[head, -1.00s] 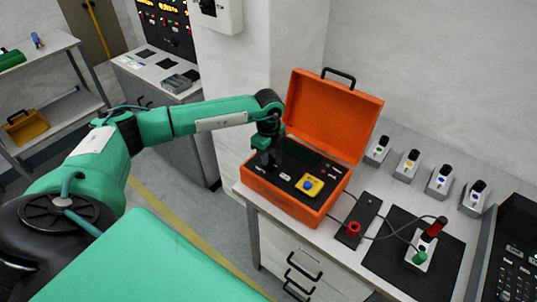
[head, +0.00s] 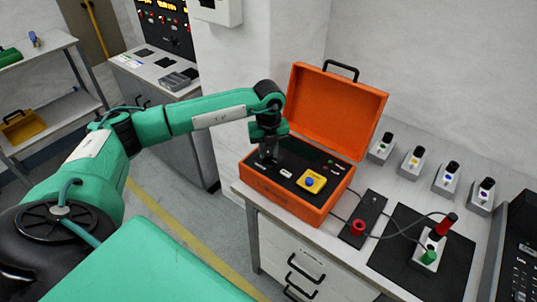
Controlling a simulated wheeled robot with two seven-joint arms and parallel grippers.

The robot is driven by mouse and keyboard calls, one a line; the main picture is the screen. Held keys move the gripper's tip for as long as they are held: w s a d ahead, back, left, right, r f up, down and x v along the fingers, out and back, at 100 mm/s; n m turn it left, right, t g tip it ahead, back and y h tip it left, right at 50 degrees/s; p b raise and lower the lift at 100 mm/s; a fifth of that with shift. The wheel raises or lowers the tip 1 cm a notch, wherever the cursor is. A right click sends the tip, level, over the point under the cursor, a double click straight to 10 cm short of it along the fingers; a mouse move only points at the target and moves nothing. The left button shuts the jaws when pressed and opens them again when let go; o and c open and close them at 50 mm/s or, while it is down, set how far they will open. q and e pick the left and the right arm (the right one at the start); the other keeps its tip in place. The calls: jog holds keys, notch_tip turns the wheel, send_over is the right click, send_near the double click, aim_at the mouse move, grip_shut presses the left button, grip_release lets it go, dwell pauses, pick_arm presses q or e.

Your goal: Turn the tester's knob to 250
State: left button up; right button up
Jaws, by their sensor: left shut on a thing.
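The tester is an orange case (head: 288,200) with its lid open, standing on the bench at centre right. Its black panel (head: 292,171) carries a yellow plate with a blue button (head: 310,182) and small labels. My left gripper (head: 268,158) points down at the left part of the panel. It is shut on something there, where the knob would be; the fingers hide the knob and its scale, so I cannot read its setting. My right gripper does not show.
A black mat (head: 408,262) holds a block with red and green plugs, wired to the case. A red terminal (head: 358,228) is on a black strip beside the case. Several grey blocks stand along the wall. A console (head: 515,255) is at far right.

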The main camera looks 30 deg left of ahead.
pick_arm(q)
jog(key=m+b, duration=0.2)
jog(key=m, duration=0.1)
jog(key=shift+f+m, duration=0.1)
jog(key=shift+m, duration=0.3)
jog(key=m+b, duration=0.1)
jog(key=m, duration=0.2)
jog(key=shift+b, duration=0.35)
jog(key=shift+m+b, duration=0.4)
jog(key=shift+m, duration=0.5)
jog(key=shift+r+m, duration=0.2)
jog(key=shift+m, duration=0.3)
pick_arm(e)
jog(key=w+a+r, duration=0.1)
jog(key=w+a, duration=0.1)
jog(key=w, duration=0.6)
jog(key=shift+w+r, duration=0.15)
pick_arm(q)
jog(key=o, duration=1)
